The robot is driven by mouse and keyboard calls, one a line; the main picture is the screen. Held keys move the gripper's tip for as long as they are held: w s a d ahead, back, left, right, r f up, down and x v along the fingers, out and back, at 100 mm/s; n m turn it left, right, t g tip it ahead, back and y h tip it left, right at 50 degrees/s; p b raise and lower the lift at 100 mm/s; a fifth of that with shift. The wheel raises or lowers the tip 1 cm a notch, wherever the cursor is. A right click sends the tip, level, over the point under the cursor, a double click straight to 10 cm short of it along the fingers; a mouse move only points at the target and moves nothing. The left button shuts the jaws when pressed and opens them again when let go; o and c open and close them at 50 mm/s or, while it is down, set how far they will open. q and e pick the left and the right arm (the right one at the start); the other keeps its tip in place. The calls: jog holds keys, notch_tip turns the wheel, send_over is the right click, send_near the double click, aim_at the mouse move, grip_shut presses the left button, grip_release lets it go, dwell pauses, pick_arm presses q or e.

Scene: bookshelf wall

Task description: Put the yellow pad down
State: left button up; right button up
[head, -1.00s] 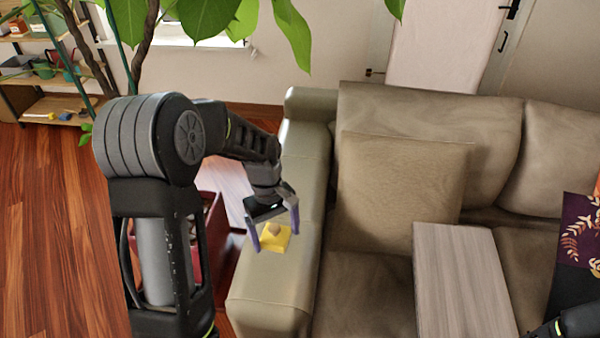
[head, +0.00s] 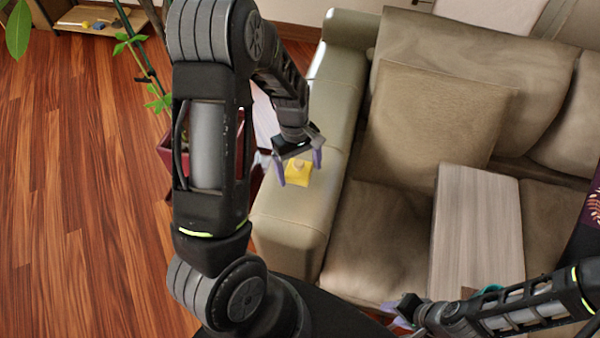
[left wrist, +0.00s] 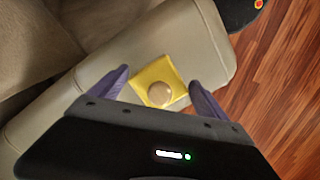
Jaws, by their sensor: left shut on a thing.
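The yellow pad (head: 298,173) is a small flat square with a round tan knob on top. My left gripper (head: 298,168) is shut on it, with purple fingers on either side. The left wrist view shows the pad (left wrist: 158,80) between the two fingers (left wrist: 160,90), over the beige sofa armrest (left wrist: 200,40). I cannot tell whether the pad touches the armrest or hangs just above it. My right gripper (head: 402,311) shows small at the bottom of the head view, in front of the sofa; its jaw state is unclear.
The sofa armrest (head: 285,222) has bare room in front of and behind the pad. A cushion (head: 432,115) and a grey wooden board (head: 478,225) are on the sofa to the right. A red planter (head: 175,155) stands left of the armrest, partly behind my left arm.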

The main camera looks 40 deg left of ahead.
aim_at(299, 176)
pick_arm(q)
jog(key=shift+f, duration=1.85)
jog(key=shift+f, duration=0.1)
jog(key=o, duration=1.1)
jog(key=shift+o, duration=0.2)
jog(key=r, duration=0.4)
jog(key=a+r, duration=0.1)
jog(key=r, duration=0.7)
jog(key=shift+w+a+b, duration=0.3)
jog(key=shift+w+b, duration=0.1)
